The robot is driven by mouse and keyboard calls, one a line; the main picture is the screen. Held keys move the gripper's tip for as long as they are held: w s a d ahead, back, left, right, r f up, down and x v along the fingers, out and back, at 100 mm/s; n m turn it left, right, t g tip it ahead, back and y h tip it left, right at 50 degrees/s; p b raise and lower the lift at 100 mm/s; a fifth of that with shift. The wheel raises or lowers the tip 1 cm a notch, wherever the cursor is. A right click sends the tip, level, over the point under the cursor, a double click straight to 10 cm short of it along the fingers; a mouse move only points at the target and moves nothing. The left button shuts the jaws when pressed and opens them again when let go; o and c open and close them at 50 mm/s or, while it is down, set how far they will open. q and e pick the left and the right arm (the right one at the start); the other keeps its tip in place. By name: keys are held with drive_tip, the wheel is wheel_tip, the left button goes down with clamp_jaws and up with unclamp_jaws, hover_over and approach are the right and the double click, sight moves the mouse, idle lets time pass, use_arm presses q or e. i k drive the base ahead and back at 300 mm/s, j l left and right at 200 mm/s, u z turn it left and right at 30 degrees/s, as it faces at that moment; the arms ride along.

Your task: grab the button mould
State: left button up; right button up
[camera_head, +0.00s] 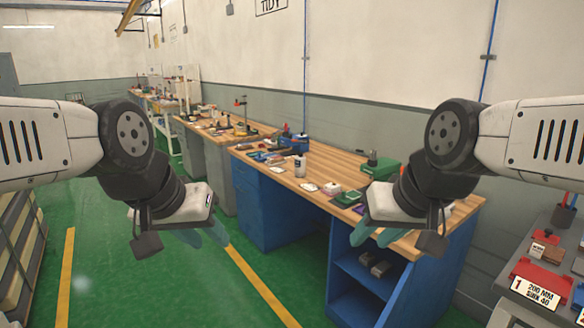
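I cannot single out the button mould; the small items on the benches are too small to tell apart for certain. My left gripper (205,238) hangs over the green floor, left of the blue workbench (265,205). Its two teal fingers are apart, with nothing seen between them. My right gripper (377,238) is in front of the bench's right part, and hides some of its top. Its teal fingers are also apart and look empty.
A green box (380,168) and a white container (300,166) stand on the wooden bench top. A grey cart (550,245) with red items is at the lower right. A stacked rack (15,250) stands at the left. The green floor (150,285) between is clear.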

sight(301, 162)
drive_tip(key=i+j, duration=0.3)
drive_tip(key=j, duration=0.15)
drive_tip(key=i+j, duration=0.6)
drive_tip(key=j, duration=0.25)
drive_tip(key=i+j, duration=0.3)
drive_tip(key=i, duration=1.15)
drive_tip(key=i+l, duration=0.35)
drive_tip(key=l, duration=0.15)
drive_tip(key=i+l, duration=0.4)
drive_tip(key=k+l+z, duration=0.05)
drive_tip(key=l, duration=0.05)
